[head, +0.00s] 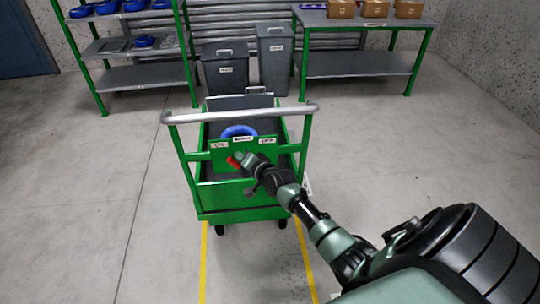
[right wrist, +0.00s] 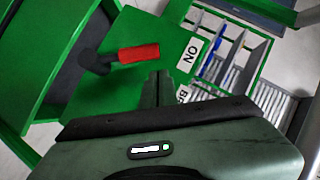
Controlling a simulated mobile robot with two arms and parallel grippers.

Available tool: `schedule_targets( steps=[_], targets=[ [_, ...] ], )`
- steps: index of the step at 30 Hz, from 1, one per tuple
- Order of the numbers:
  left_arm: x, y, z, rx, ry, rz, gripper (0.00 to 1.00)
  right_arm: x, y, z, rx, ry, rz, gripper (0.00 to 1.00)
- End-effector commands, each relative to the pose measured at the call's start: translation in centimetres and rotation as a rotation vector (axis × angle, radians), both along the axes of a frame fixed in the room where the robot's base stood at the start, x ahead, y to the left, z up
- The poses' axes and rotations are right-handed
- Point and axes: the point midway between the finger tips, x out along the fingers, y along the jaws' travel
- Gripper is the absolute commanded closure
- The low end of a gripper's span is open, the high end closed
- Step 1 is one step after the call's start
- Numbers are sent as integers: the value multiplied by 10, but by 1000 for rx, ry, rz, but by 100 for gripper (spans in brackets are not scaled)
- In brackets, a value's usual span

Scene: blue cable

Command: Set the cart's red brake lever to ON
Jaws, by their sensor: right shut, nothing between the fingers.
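The green cart (head: 240,214) stands ahead with a green panel below its handle. The red brake lever (head: 234,162) is on that panel, and it shows in the right wrist view (right wrist: 138,53) with a dark pivot. Its red grip points toward the white ON label (right wrist: 189,54), which is at the panel's left in the head view (head: 218,145). My right gripper (head: 244,158) is shut and empty, just beside the red grip; its fingertips also show in the right wrist view (right wrist: 158,76). I cannot tell whether they touch it. My left gripper is out of view.
A BRAKE label (head: 242,138) and another label (head: 267,141) are on the panel. A blue cable coil (head: 239,131) lies in the cart. The grey handle bar (head: 240,115) crosses above. Bins (head: 225,70) and shelves stand behind. The floor around is clear.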

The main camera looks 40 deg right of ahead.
Motion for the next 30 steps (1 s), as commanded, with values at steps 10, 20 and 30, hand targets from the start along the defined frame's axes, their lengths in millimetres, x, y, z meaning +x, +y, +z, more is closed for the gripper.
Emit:
schedule_targets(
  steps=[10,20,30],
  targets=[
    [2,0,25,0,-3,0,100,9,16,-2,-79,52,3,100],
    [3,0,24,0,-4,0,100,13,22,-5,-82,51,3,100],
    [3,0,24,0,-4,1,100,13,23,-5,-80,52,5,100]
  ],
)
